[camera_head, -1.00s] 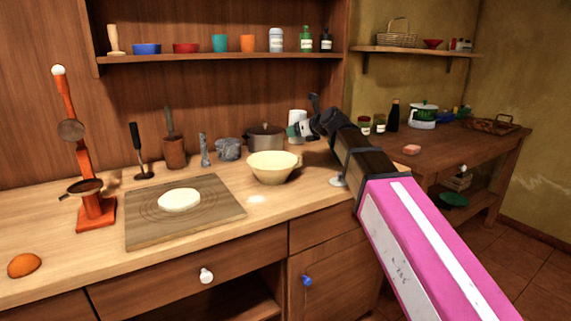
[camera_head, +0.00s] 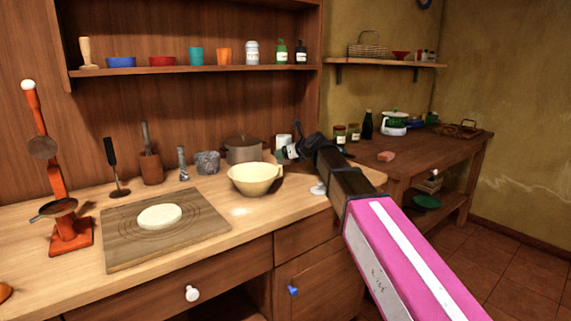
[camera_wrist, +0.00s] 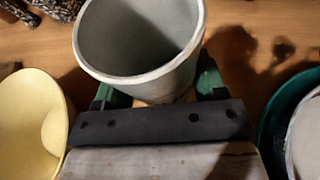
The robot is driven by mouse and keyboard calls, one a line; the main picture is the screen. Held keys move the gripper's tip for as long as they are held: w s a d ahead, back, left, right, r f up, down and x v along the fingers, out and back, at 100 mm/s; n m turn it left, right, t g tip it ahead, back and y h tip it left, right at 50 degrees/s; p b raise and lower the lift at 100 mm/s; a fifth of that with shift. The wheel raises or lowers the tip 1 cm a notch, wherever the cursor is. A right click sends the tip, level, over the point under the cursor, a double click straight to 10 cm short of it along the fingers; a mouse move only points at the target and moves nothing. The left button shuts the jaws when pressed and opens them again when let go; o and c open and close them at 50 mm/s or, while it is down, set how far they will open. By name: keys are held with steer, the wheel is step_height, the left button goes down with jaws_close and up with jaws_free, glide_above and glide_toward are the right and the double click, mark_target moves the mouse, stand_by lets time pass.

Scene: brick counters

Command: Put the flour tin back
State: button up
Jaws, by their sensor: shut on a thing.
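The flour tin, a whitish-grey cylinder (camera_head: 284,141) with an open top, is in my gripper (camera_head: 291,152) behind the cream bowl, near the counter's right end. In the wrist view the tin (camera_wrist: 140,65) stands between my green fingertips, and its inside looks grey and empty. My gripper (camera_wrist: 158,95) is shut on the tin's near side. The tin's base is hidden, so I cannot tell whether it touches the counter.
The cream bowl (camera_head: 255,181) is close to the left of the tin, with a grey pot (camera_head: 243,150) behind it. A wall shelf (camera_head: 200,70) holds cups and bottles above. Jars (camera_head: 339,134) stand on the side table (camera_head: 425,150) at right. A green-rimmed round thing (camera_wrist: 275,125) is close at right.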

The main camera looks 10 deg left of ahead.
mark_target(290, 161)
steer(key=shift+f, duration=2)
steer(key=shift+f, duration=0.1)
steer(key=o, duration=1.1)
steer(key=shift+f, duration=0.1)
steer(key=v, duration=1.2)
steer(key=shift+r, duration=0.25)
